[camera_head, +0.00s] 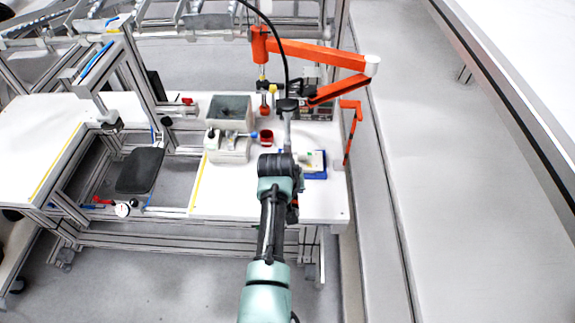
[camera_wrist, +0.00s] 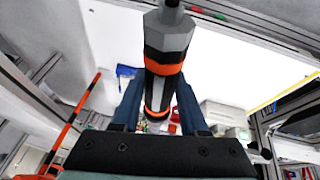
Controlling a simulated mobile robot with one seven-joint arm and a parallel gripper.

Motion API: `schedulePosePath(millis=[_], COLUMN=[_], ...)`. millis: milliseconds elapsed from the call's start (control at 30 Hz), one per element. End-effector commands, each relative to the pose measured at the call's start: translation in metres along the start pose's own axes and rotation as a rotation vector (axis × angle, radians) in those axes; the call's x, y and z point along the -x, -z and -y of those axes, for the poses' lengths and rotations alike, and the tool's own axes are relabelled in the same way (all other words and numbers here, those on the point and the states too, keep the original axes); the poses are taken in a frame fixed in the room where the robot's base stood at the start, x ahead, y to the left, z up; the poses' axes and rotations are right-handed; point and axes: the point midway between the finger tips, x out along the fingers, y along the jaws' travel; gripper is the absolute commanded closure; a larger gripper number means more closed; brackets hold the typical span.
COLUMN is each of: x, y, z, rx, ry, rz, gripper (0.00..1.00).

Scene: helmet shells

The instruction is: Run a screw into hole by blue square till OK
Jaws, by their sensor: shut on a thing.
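My gripper (camera_wrist: 158,100) is shut on a powered screwdriver (camera_wrist: 166,55), a grey, black and orange tool between its two dark blue fingers. In the head view the screwdriver (camera_head: 288,128) stands roughly upright above the white table, its cable rising from the top. A white fixture (camera_head: 230,148) with a small blue part stands left of it; it also shows in the wrist view (camera_wrist: 224,114). A blue tray (camera_head: 320,176) with pale contents lies right of my gripper, partly covered by my arm. The screw, the hole and the blue square cannot be made out; the tool tip is hidden.
A red cup (camera_head: 266,137) stands close to the screwdriver. A grey bin (camera_head: 232,108) stands behind the fixture. An orange jointed arm (camera_head: 315,55) reaches over the back right of the table (camera_head: 255,206). The table's front part is clear.

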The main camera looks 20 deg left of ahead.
Motion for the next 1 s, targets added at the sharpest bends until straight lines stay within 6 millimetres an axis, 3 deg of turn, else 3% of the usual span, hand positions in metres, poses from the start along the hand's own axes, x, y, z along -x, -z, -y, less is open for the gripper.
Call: schedulePosePath(millis=[1000], x=[-0.0096], y=[-0.0078], z=[0.0022], rx=[0.000], ry=[0.002], rz=[0.010], gripper=[1.00])
